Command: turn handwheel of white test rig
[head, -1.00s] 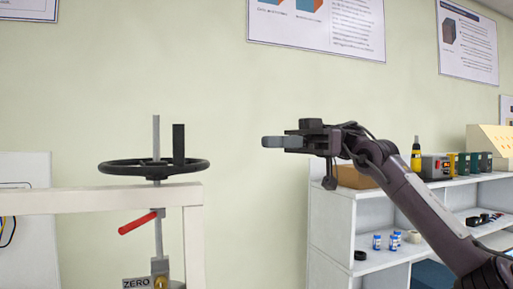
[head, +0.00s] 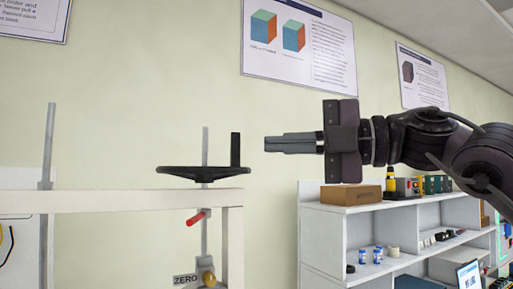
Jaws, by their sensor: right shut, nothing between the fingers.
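The white test rig (head: 110,201) stands at the left of the head view, a pale frame with a horizontal beam. Its black handwheel (head: 190,175) sits above the beam's right end on a vertical grey rod, and a black upright handle (head: 235,150) rises from the wheel's right side. Below the beam are a red lever (head: 196,218) and a ZERO label (head: 185,280). My right gripper (head: 268,143) comes in from the right, points left and is shut and empty. In the picture its tips are a little right of the handle, apart from it. My left gripper is out of view.
A white shelf unit (head: 322,222) stands at the right, below my right arm. It holds a cardboard box (head: 350,194), a yellow-topped tool (head: 390,178), blue-labelled jars (head: 370,256) and several small devices. Posters (head: 300,45) hang on the wall behind. The wall space between rig and shelf is clear.

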